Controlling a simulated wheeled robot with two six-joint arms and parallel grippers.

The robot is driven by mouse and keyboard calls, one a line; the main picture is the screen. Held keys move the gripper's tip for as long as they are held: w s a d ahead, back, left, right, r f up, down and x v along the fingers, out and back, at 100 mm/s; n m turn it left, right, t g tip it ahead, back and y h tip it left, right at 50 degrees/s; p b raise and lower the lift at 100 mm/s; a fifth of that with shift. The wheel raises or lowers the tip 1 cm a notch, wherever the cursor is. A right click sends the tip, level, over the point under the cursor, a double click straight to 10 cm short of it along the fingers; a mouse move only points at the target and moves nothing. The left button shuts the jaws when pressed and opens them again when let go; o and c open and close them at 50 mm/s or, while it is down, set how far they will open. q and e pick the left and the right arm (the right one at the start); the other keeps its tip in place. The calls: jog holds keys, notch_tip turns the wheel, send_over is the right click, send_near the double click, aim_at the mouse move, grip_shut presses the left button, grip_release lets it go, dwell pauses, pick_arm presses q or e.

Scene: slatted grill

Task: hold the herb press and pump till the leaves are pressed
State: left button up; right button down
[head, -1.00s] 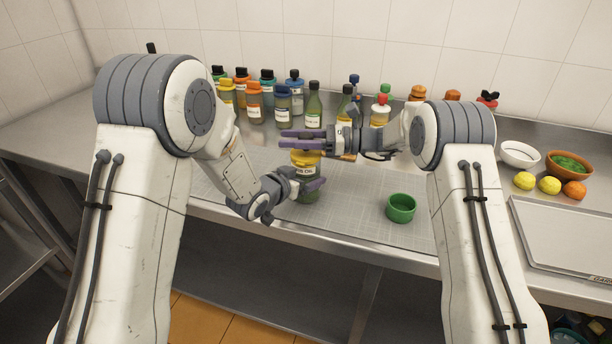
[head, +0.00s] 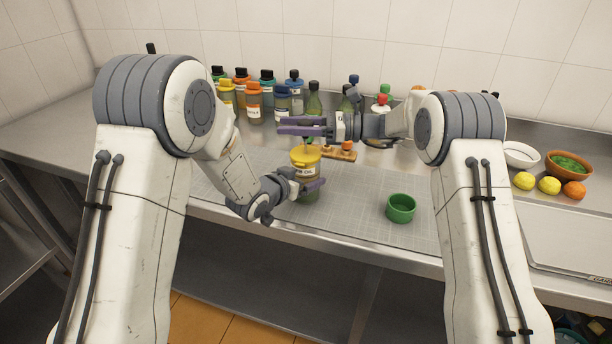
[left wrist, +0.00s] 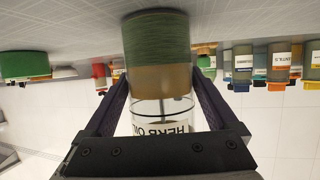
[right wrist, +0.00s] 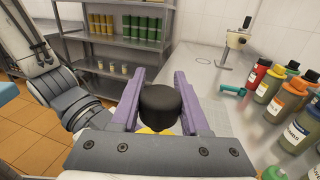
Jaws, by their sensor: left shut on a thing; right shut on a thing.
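The herb press is a clear jar with a yellow lid (head: 305,157), upright on the grey counter mat. My left gripper (head: 308,184) is shut around the jar's body from the side. In the left wrist view, inverted, the jar has a green layer (left wrist: 158,40) at its base, a tan band beside it, and a clear part with a rod and a label. My right gripper (head: 287,125) is raised above the lid, shut on the black plunger knob (right wrist: 160,105). The gripper hides the knob in the head view.
Several bottles (head: 254,108) stand in rows behind the press. A small wooden board (head: 340,153) lies just behind it. A green cup (head: 400,208) stands to the right on open mat. Fruit (head: 549,185), bowls and a metal tray (head: 570,228) are at far right.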

aim_at(317, 153)
jog(key=shift+f, duration=2.2)
jog(key=shift+c, duration=1.9)
grip_release()
jog(key=shift+s+d, duration=0.15)
jog(key=shift+d, duration=2.85)
